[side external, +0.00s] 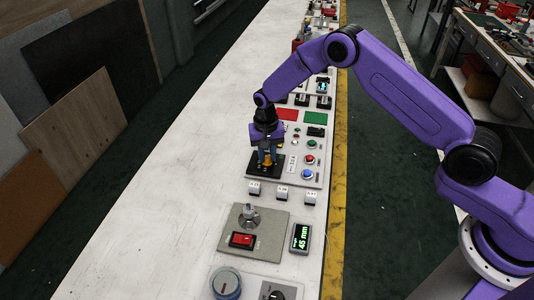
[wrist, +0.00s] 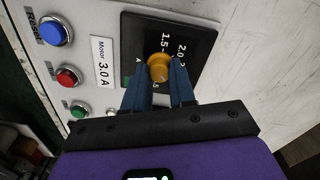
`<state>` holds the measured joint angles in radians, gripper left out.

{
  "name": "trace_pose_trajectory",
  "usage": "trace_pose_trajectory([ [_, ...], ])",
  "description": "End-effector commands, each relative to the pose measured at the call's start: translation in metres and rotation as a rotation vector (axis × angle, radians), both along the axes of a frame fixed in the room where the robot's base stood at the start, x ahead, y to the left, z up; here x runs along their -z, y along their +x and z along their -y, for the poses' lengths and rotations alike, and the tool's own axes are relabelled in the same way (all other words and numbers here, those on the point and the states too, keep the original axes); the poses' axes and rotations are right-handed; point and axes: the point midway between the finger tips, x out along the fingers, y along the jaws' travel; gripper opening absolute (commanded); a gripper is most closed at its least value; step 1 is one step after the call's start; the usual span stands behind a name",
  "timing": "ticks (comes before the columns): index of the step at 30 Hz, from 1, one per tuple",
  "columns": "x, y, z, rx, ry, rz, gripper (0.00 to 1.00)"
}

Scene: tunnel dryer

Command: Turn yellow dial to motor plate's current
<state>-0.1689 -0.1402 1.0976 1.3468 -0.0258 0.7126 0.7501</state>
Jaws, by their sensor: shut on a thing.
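The yellow dial (wrist: 159,67) sits on a black plate (wrist: 205,38) with white scale numbers; 1.5 and 2.0 can be read, and the rest is hidden or too small. My gripper (wrist: 160,84) is shut on the yellow dial, a blue finger on each side. The motor plate (wrist: 103,62) is a white label reading "Motor 3.0 A", left of the black plate in the wrist view. In the side view my gripper (side external: 267,158) points down over the black plate (side external: 264,171), and the dial (side external: 267,160) is partly hidden between the fingers. I cannot tell where the dial's pointer stands.
Beside the motor plate are a blue button (wrist: 55,32), a red button (wrist: 68,77) and a green button (wrist: 79,110). In the side view, a grey panel with a red switch (side external: 242,240) and a green display (side external: 301,238) lie nearer. The white bench is clear at left.

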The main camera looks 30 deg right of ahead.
Motion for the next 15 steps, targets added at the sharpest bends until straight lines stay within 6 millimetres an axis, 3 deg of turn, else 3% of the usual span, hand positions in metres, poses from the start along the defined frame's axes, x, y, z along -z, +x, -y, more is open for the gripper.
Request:
trace_pose_trajectory([
  [15,-0.0005,0.0003,0.0001,0.051,0.000,0.000,0.00],
])
